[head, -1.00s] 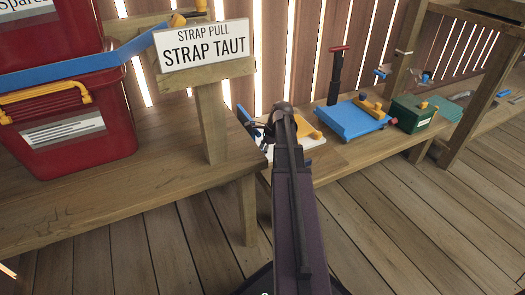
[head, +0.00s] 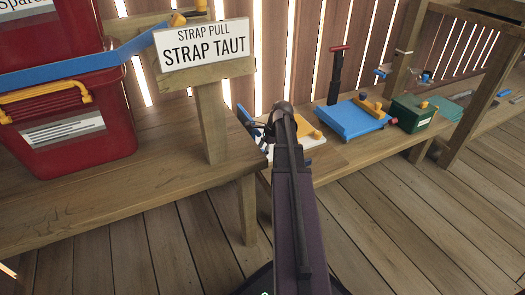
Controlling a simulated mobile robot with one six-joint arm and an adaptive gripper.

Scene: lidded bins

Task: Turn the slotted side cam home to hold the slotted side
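A white board (head: 311,143) with a yellow-orange part (head: 308,128) on it lies on the far bench, largely hidden behind my arm. A blue piece (head: 246,117) sticks up at its left. I cannot tell which of these parts is the slotted side or its cam. My gripper (head: 262,131) is at the far end of my arm, over the left part of the board. It is small, dark and partly hidden by the arm. Whether its fingers are open or touch anything cannot be made out.
A blue tray (head: 347,122) with yellow knobs, a red-handled post (head: 337,75) and a green box (head: 412,115) stand right of the board. A "STRAP TAUT" sign (head: 204,45) and red bins (head: 70,125) with a blue strap (head: 90,66) are at left.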

